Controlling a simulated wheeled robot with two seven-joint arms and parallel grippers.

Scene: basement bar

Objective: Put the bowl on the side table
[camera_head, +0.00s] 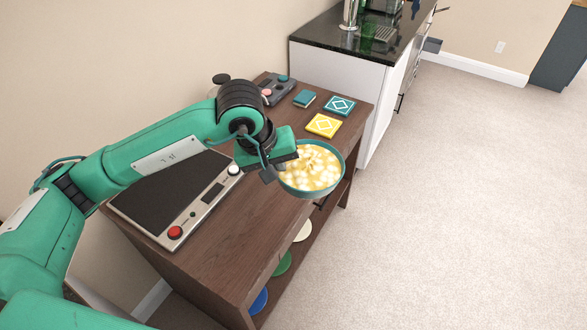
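The bowl (312,178) is teal and filled with yellow and white pieces. It is level, at the front edge of the brown wooden side table (222,245), and part of it reaches past that edge. My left gripper (272,170) is at the bowl's left rim and appears shut on it; the fingertips are partly hidden. The bowl looks held up at the table's edge, but the gap beneath it cannot be seen. My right gripper is not in view.
On the tabletop are a black-topped device (165,195) with knobs, a yellow tile (324,125), a teal tile (340,105), a small teal box (305,98) and a grey device (278,88). Plates stand on the lower shelf. A black counter (330,35) is behind. Bare wood shows at the front left.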

